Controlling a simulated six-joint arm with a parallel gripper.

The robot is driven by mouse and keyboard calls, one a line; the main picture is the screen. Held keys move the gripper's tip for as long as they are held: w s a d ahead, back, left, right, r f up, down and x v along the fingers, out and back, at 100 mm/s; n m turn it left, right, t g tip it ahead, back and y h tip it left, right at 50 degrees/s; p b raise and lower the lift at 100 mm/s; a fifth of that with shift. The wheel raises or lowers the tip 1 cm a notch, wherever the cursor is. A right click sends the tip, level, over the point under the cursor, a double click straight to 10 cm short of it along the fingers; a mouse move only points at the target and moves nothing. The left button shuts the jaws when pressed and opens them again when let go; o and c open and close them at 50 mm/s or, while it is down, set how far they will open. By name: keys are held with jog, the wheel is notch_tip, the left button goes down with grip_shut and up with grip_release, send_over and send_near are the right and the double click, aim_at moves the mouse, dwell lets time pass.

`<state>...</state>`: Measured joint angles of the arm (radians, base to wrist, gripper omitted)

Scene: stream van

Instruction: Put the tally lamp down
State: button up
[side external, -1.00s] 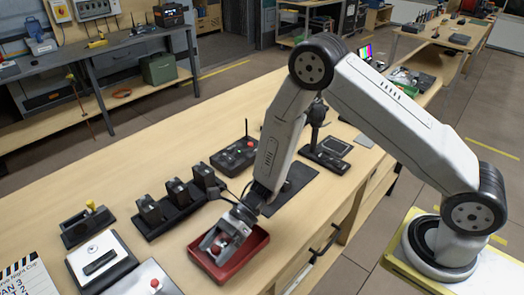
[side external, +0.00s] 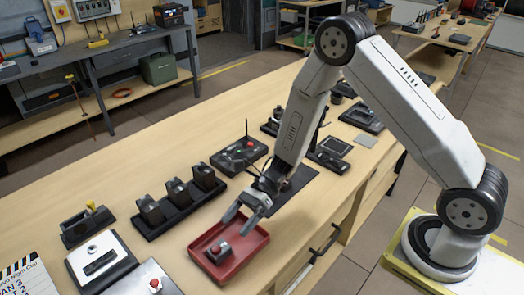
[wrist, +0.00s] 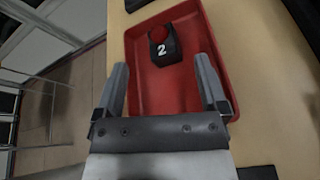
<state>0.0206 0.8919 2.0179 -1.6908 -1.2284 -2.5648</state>
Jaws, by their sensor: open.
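The tally lamp (side external: 219,251) is a small dark block with a red dome on top. It sits upright in the red tray (side external: 252,243), towards the left part of it in the side view. In the wrist view the lamp (wrist: 163,45) shows a white number 2 and lies near the far end of the tray (wrist: 185,97). My gripper (side external: 240,216) is open and empty, above the tray's upper edge and apart from the lamp. In the wrist view its two fingers (wrist: 162,80) are spread wide, with the lamp beyond their tips.
A black rack with several dark units (side external: 178,200) stands left of the tray. A control box with an antenna (side external: 239,155) is behind it. A white-topped box (side external: 100,258) and a box with a red button (side external: 153,288) are at lower left. A dark mat (side external: 291,187) lies beneath my arm.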

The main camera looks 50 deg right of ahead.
jog(key=shift+v, duration=2.05)
jog(key=shift+w+r+m+t, duration=0.1)
jog(key=shift+w+m+t, duration=0.45)
jog(key=shift+m, duration=0.25)
jog(key=w+d+r+m+t+h, duration=0.25)
jog(key=d+m+t+h, duration=0.2)
jog(key=m, duration=0.75)
jog(key=w+d+r+m+t+h, duration=0.2)
jog(key=w+d+m+t+h, duration=0.3)
jog(key=m, duration=0.7)
jog(key=s+d+r+m+g+h, duration=0.1)
jog(key=s+m+g, duration=0.3)
jog(key=s+m, duration=0.4)
jog(key=s+d+r+m+g+h, duration=0.1)
jog(key=s+m+g+h, duration=0.2)
jog(key=s+m, duration=0.6)
jog(key=m, duration=0.7)
jog(key=shift+s+d+r+m+g, duration=0.2)
jog(key=shift+s+d+m+g, duration=0.05)
jog(key=shift+m+g, duration=0.15)
